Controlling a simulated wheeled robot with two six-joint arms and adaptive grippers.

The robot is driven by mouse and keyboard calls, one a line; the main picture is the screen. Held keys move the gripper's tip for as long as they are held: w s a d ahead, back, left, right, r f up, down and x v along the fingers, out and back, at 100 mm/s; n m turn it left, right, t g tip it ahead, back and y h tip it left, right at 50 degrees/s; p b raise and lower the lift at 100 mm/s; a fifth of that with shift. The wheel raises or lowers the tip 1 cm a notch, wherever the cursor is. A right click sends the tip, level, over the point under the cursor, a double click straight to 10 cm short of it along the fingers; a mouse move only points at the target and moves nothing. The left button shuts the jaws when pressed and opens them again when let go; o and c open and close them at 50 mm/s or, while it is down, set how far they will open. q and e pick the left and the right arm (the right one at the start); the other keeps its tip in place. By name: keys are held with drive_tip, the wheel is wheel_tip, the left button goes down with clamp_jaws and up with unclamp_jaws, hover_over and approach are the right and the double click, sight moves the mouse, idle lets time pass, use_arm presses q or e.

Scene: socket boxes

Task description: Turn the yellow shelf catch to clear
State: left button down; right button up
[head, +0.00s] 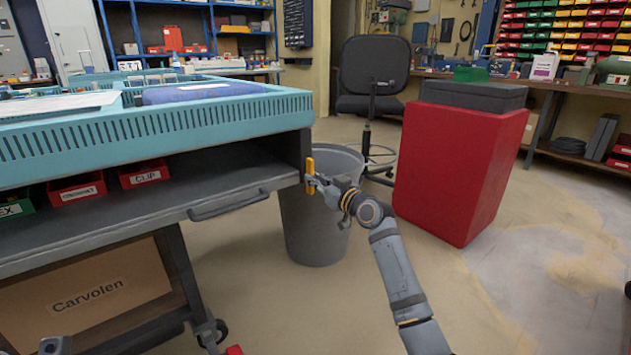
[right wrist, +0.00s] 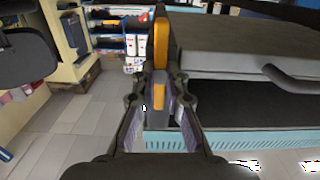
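The yellow shelf catch (head: 310,170) is on the right end of the bench, by the front corner of the grey shelf (head: 230,195). It stands roughly upright. In the right wrist view the yellow catch (right wrist: 161,42) sits beyond the fingertips, and a grey piece with a yellow face (right wrist: 158,93) lies between the fingers. My right gripper (head: 322,186) is at the catch; its fingers (right wrist: 160,88) are on both sides of that piece. Whether they press on it is unclear. A small grey part at the bottom left edge looks like my left gripper (head: 55,345), mostly cut off.
A grey bin (head: 315,225) stands just behind my right gripper. A red box (head: 455,170) with a dark lid is to the right. Red bins (head: 145,174) sit under the blue bench top (head: 150,130). A carton (head: 85,300) is below. Floor at right is free.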

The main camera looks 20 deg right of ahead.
drive_tip(key=o, duration=0.4)
drive_tip(key=shift+v, duration=6.05)
